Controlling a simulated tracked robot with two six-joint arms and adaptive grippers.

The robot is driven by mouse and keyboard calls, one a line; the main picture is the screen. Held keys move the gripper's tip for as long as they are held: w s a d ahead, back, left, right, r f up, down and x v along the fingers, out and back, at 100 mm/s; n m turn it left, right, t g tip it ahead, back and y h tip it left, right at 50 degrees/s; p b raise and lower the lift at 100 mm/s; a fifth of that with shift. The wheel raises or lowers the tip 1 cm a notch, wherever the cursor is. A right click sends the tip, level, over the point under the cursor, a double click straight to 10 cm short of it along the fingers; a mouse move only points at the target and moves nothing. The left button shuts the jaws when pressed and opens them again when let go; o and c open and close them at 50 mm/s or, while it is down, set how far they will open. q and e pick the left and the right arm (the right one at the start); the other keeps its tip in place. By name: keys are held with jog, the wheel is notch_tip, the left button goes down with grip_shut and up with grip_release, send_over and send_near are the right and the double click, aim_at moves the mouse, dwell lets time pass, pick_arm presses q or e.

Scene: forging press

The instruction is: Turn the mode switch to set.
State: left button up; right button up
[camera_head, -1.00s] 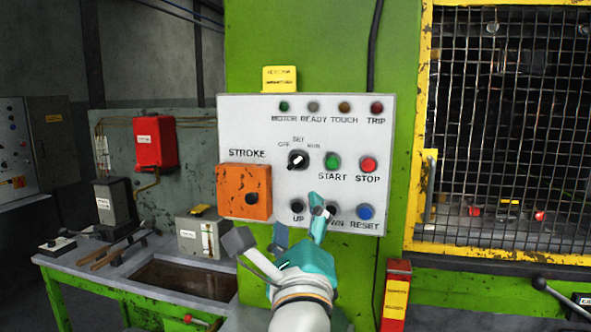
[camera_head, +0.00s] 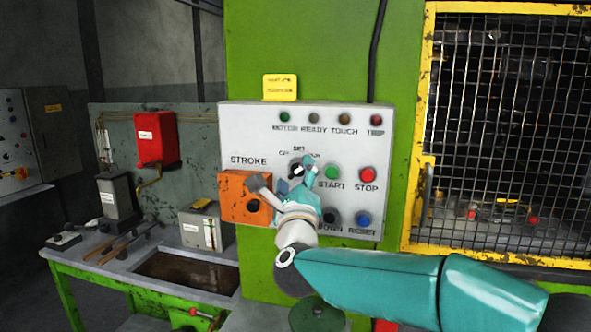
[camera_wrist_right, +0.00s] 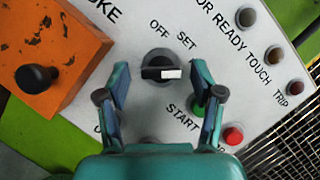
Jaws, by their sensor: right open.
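The mode switch is a black rotary knob with a white mark on one end of its handle; it shows in the wrist view (camera_wrist_right: 158,72) and, partly hidden, in the head view (camera_head: 297,170). Its white end points right in the wrist view, away from the OFF and SET labels, towards the side where a finger covers the panel. In the head view the RUN label is partly hidden. My right gripper (camera_head: 283,177) is open in front of the panel; in the wrist view its fingers (camera_wrist_right: 162,82) stand either side of the knob, apart from it. My left gripper is out of view.
The grey control panel (camera_head: 235,140) carries an orange STROKE box (camera_head: 231,205) left of the switch, the green START button (camera_head: 332,173) and red STOP button (camera_head: 367,174) to its right. UP is hidden by my arm. A mesh guard (camera_head: 500,120) stands right.

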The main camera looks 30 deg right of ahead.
jog(key=shift+w+d, duration=0.1)
jog(key=shift+w, duration=0.05)
jog(key=shift+c, duration=0.2)
jog(key=c, duration=1.1)
